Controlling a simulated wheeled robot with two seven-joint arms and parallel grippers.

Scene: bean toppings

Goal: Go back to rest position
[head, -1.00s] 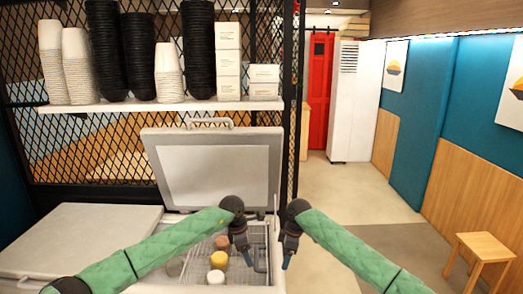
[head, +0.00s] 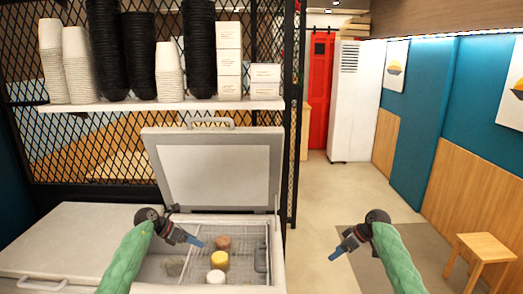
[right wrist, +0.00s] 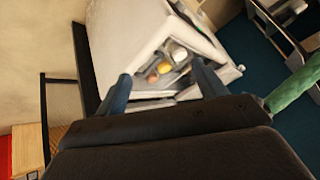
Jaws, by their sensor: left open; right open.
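My left gripper (head: 196,241) is open and empty, above the left part of the open chest freezer (head: 278,262). My right gripper (head: 340,251) is open and empty, to the right of the freezer and clear of it. It also shows in the right wrist view (right wrist: 163,86), its two fingers spread with nothing between them. Both arms are bent and apart. The freezer lid (head: 213,170) stands raised.
A shelf (head: 180,106) above the freezer holds stacked white cups (head: 78,68), black cups (head: 198,50) and white boxes (head: 229,60). A closed lid (head: 70,235) lies at the left. A wooden stool (head: 482,245) stands at the right. The floor between is open.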

